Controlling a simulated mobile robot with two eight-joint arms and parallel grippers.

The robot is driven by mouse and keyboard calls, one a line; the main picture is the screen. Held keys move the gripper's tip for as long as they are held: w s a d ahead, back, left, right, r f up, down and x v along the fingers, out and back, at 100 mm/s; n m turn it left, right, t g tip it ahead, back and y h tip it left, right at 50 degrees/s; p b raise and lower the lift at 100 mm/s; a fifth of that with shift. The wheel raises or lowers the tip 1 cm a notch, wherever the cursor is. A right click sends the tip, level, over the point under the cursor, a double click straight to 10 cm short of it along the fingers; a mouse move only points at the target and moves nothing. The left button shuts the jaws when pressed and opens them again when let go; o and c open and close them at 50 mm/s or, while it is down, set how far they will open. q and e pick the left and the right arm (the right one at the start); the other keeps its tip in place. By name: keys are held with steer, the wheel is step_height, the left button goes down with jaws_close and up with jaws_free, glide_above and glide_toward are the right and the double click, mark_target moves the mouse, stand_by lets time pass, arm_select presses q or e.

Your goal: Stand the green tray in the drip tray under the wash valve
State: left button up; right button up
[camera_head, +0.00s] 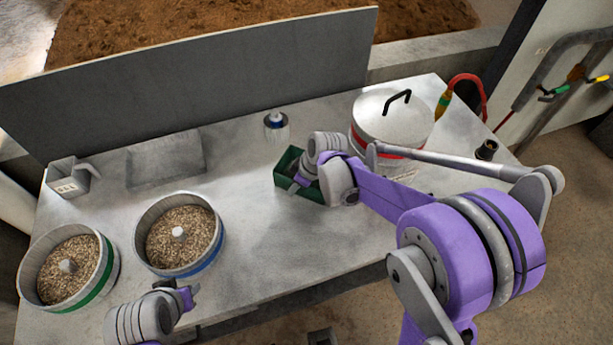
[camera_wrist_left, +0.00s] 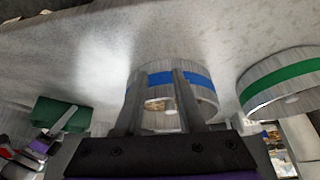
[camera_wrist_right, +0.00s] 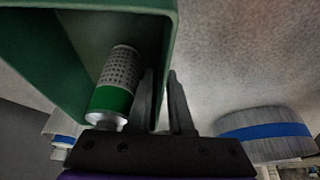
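The green tray (camera_head: 292,172) is a deep rectangular box on the metal table, right of the middle in the head view. My right gripper (camera_wrist_right: 161,78) has one finger inside and one outside its side wall, close together, apparently pinching it. A grey-and-green canister (camera_wrist_right: 116,85) lies inside the tray (camera_wrist_right: 60,100). My left gripper (camera_wrist_left: 157,75) is open and empty, near the blue-banded pan (camera_wrist_left: 207,78). I cannot clearly identify the drip tray or wash valve; a flat grey rectangle (camera_head: 166,157) lies at the table's back left.
Two grain-filled pans, blue-banded (camera_head: 215,250) and green-banded (camera_head: 108,275), stand at left. A lidded pot (camera_head: 372,105), small bottle (camera_head: 276,127) and grey box (camera_head: 67,184) stand further back. A tall grey panel (camera_head: 210,85) backs the table. Pipes with valve handles (camera_head: 553,92) are at right.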

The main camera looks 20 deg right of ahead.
jaws_close()
stand_by(1.4)
